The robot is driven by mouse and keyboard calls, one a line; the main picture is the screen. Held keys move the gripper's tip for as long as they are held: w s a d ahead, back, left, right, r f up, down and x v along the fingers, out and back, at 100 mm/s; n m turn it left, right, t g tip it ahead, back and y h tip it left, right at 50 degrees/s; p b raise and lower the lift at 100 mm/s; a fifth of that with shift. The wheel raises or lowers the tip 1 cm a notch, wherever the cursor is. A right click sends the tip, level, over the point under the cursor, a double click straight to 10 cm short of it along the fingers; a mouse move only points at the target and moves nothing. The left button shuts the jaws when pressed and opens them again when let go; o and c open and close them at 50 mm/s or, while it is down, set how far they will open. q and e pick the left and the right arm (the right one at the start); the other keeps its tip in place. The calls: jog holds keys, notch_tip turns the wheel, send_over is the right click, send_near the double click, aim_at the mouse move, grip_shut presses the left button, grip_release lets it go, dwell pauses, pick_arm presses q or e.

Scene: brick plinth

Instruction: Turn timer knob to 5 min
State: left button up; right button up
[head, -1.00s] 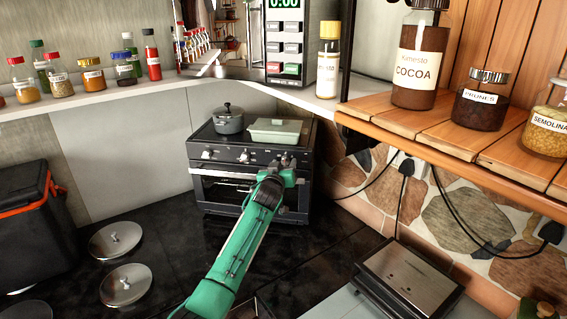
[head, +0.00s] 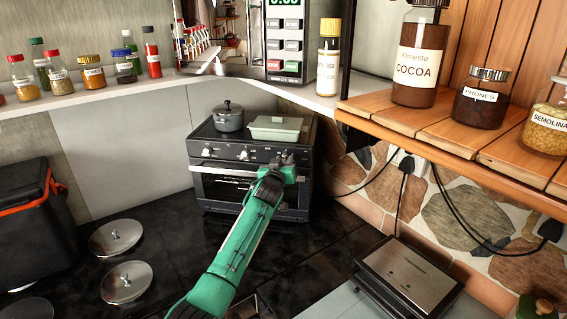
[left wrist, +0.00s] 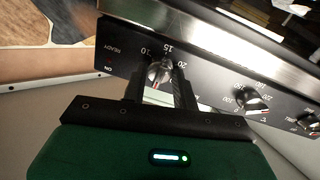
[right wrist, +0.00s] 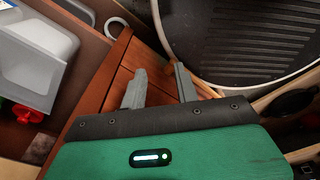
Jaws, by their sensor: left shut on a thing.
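A black toaster oven (head: 243,190) stands at the back of the dark counter, with a row of knobs along its upper front. My left gripper (head: 287,166) is at the right end of that row and hides the knob there. In the left wrist view, the timer knob (left wrist: 158,73) sits between the fingers of my left gripper (left wrist: 160,88), which is shut on it. The marks 10, 15 and 20 show around the knob; its exact setting is unclear. My right gripper (right wrist: 160,82) is open and empty over a reddish wooden surface, seen only in the right wrist view.
A grey pot (head: 228,118) and a pale green dish (head: 276,129) stand on the oven. Metal lids (head: 126,282) lie on the counter at left, beside a black cooler box (head: 30,220). A metal-topped appliance (head: 410,275) is at right, below a wooden shelf (head: 440,127) with jars.

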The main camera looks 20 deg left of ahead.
pick_arm(q)
jog(key=m, duration=1.1)
jog(key=shift+d+g+y, duration=0.1)
jog(key=shift+g+y, duration=0.2)
dwell(0.3)
jog(key=o, duration=1)
jog(key=shift+c, duration=0.2)
jog(key=shift+s+d, duration=0.1)
jog(key=shift+s, duration=0.55)
jog(key=s+d+b, duration=0.1)
jog(key=s+b, duration=0.3)
jog(key=s, duration=0.8)
jog(key=shift+s+r, duration=0.2)
jog(key=shift+r, duration=0.2)
